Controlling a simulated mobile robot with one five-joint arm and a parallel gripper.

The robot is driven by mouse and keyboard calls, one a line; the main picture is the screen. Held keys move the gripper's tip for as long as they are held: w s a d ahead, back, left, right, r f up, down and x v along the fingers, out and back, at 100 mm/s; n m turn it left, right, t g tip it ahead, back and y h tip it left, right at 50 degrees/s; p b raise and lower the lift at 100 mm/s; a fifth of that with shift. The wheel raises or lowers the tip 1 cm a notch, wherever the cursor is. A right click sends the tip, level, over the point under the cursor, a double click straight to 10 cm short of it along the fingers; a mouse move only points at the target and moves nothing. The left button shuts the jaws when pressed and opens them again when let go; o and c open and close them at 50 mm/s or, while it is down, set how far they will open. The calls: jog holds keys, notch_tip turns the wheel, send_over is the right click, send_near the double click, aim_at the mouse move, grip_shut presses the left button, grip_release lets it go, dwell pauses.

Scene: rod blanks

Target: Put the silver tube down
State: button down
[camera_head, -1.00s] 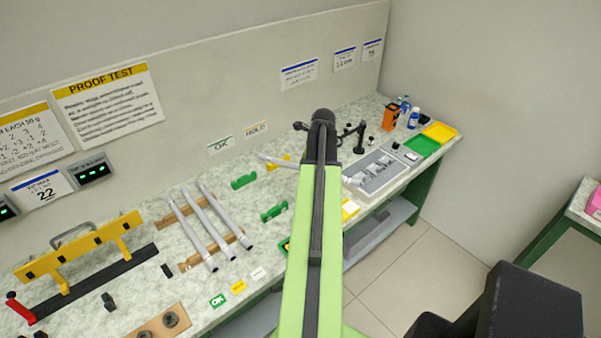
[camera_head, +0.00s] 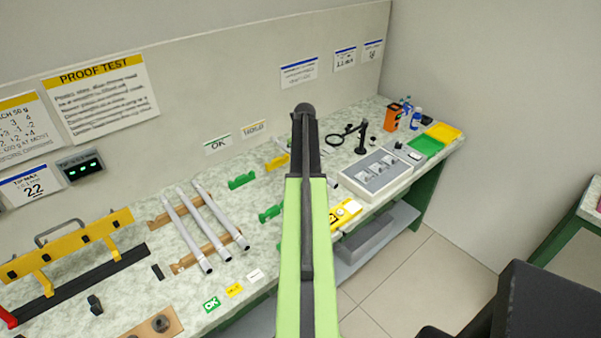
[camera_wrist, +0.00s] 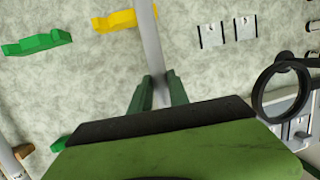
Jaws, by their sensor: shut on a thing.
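My gripper (camera_wrist: 160,84) is shut on a silver tube (camera_wrist: 150,42) in the wrist view. The tube runs from between the green fingers to the top edge, crossing over the right end of a yellow cradle (camera_wrist: 113,21). I cannot tell whether it touches the cradle. A green cradle (camera_wrist: 37,43) lies to the left. In the head view my arm hides the gripper and most of the held tube. There the yellow cradle (camera_head: 277,164) and two green cradles (camera_head: 241,181) lie left of my arm.
Three similar tubes (camera_head: 203,222) lie on wooden rests at the left. OK and HOLD cards stand at the back wall. A grey-white tray (camera_head: 375,177), a black ring stand (camera_head: 361,140) and a yellow device (camera_head: 346,212) are right of my arm.

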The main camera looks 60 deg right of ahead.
jog(key=shift+w+d+f, duration=0.2)
jog(key=shift+w+f, duration=0.1)
jog(key=shift+w, duration=0.05)
jog(key=shift+f+b, duration=2.1)
jog(key=shift+b, duration=0.05)
jog(key=c, duration=1.3)
grip_release()
jog(key=shift+r, duration=0.1)
jog(key=shift+o, duration=0.2)
jog(key=p+v, duration=1.2)
jog(key=shift+r, duration=0.2)
